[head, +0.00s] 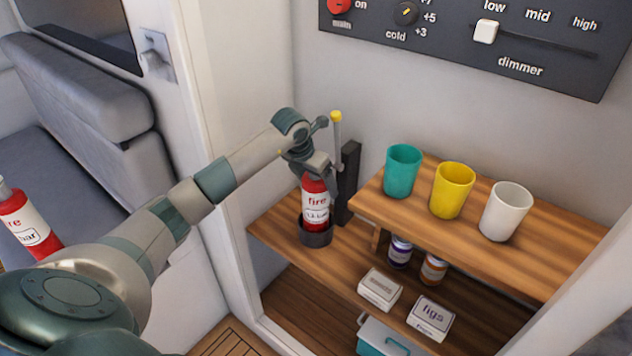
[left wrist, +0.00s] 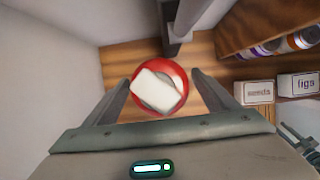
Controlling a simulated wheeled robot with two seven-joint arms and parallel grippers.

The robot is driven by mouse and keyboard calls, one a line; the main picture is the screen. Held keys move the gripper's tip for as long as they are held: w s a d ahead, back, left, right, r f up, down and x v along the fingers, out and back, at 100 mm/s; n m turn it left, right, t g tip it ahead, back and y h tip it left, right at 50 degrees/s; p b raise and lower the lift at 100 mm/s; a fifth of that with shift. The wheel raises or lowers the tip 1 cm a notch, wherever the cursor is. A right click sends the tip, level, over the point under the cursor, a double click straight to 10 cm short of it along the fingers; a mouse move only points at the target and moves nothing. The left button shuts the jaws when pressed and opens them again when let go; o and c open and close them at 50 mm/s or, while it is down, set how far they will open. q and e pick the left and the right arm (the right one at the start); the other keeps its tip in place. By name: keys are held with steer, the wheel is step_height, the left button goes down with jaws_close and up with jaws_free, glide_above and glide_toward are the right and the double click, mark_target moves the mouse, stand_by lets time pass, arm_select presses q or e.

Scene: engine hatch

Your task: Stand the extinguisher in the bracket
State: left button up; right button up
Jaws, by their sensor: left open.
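A red extinguisher (head: 316,204) with a white "fire" label stands upright with its base in the dark round cup of the bracket (head: 316,236), on the wooden shelf. The bracket's dark post (head: 349,178) rises behind it. My left gripper (head: 313,175) is at the extinguisher's top, its jaws open. In the left wrist view, the extinguisher's red rim and pale top (left wrist: 160,87) show between the two spread fingers of my left gripper (left wrist: 163,92), with gaps on both sides. My right gripper is not in view.
A yellow-tipped upright rod (head: 337,140) is close beside the gripper. Teal (head: 402,172), yellow (head: 452,191) and white (head: 506,212) cups stand on the raised shelf at right. Small boxes (head: 380,289) and jars sit below. Another red extinguisher (head: 27,226) is at far left.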

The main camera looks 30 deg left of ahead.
arm_select(q)
steer(key=shift+r, duration=0.1)
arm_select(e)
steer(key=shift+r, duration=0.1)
arm_select(q)
steer(key=shift+s+r, duration=0.1)
steer(key=shift+r, duration=0.1)
steer(key=b+v, duration=0.1)
steer(key=v, duration=1)
steer(key=shift+r, duration=0.3)
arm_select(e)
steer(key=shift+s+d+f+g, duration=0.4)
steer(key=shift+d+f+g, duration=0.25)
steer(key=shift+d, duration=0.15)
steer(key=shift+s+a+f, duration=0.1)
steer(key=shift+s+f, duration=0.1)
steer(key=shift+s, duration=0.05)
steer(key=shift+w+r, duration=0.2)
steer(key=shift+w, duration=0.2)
arm_select(q)
steer(key=shift+c, duration=0.6)
